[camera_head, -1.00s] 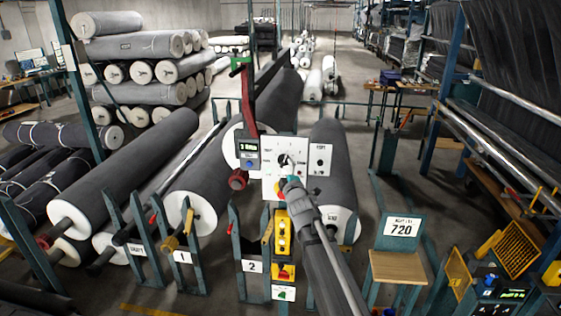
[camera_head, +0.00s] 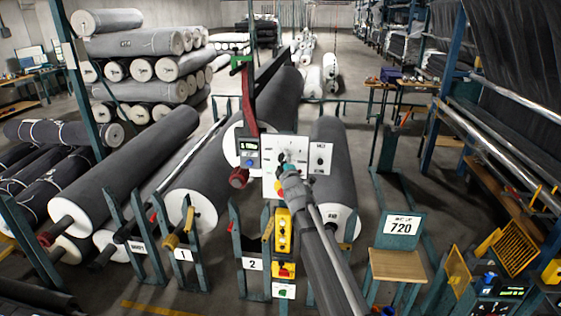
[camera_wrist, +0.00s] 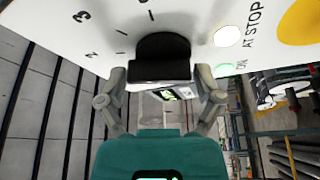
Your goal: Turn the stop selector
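The stop selector is a black knob (camera_wrist: 160,56) on a white panel (camera_wrist: 60,18), seen close up at the top of the wrist view. Tick marks and the numbers 2 and 3 lie around its left side. My gripper (camera_wrist: 161,76) has its two grey fingers spread, one on each side of the knob's near end. I cannot tell whether they touch it. In the head view, my gripper (camera_head: 286,160) is in front of the white panel (camera_head: 301,145) and hides most of the knob.
On the panel, a lit white lamp (camera_wrist: 227,36) sits beside the words AT STOP, with a yellow part (camera_wrist: 302,22) at the corner. A red-handled post (camera_head: 248,100) with a small display stands left of the panel. A yellow button box (camera_head: 283,232) hangs below. Large grey rolls (camera_head: 335,165) lie behind.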

